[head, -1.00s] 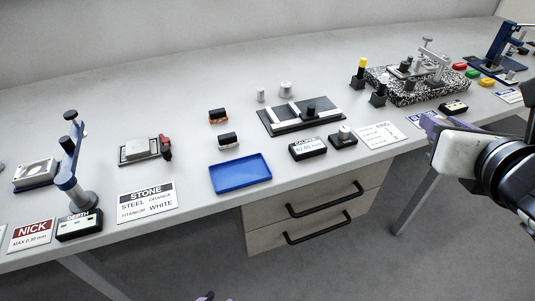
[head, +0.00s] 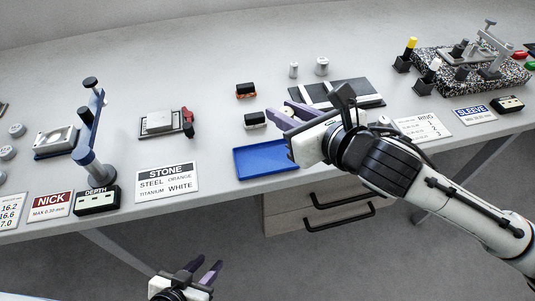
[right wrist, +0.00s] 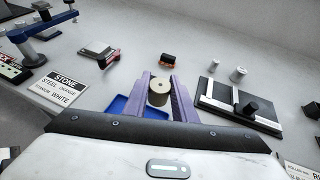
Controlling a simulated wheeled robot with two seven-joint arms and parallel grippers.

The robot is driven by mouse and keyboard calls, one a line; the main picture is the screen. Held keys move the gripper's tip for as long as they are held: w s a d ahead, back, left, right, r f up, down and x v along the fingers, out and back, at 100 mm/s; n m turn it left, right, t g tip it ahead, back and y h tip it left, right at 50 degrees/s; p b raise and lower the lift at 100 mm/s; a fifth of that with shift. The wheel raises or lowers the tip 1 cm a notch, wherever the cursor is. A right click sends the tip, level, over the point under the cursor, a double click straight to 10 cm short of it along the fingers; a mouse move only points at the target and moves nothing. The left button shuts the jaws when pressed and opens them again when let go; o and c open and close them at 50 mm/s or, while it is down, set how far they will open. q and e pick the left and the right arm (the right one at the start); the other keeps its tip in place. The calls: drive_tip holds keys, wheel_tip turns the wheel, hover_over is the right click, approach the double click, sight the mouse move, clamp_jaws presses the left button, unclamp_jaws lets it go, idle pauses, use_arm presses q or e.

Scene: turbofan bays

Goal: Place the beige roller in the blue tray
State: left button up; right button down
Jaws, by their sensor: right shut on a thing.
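The beige roller (right wrist: 159,92) is held between the purple fingers of my right gripper (right wrist: 160,98). In the head view, the right gripper (head: 290,116) is over the back right part of the blue tray, with a bit of the roller (head: 287,111) showing between the fingers. The blue tray (head: 262,160) lies near the table's front edge. It also shows in the right wrist view (right wrist: 122,105), partly hidden behind the fingers. I see nothing in its visible part. My left gripper (head: 206,268) is low in front of the table, its fingers apart and empty.
Two black-topped blocks (head: 254,120) stand behind the tray. A black fixture plate (head: 365,92) lies to the right, partly behind my right arm. The STONE card (head: 167,183) is left of the tray. Two grey cylinders (head: 322,66) stand farther back.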

sight(283, 156)
drive_tip(key=f, duration=0.5)
drive_tip(key=f+b, duration=0.1)
drive_tip(key=f, duration=0.4)
drive_tip(key=shift+a, duration=0.2)
drive_tip(key=shift+f, duration=0.15)
drive_tip(key=c, duration=1.5)
unclamp_jaws()
drive_tip(key=shift+o, duration=0.2)
drive_tip(key=shift+s+d+r, duration=0.15)
drive_tip(key=shift+r, duration=0.1)
drive_tip(key=v, duration=1.1)
drive_tip(key=shift+s+d, duration=0.25)
drive_tip(key=shift+d, duration=0.05)
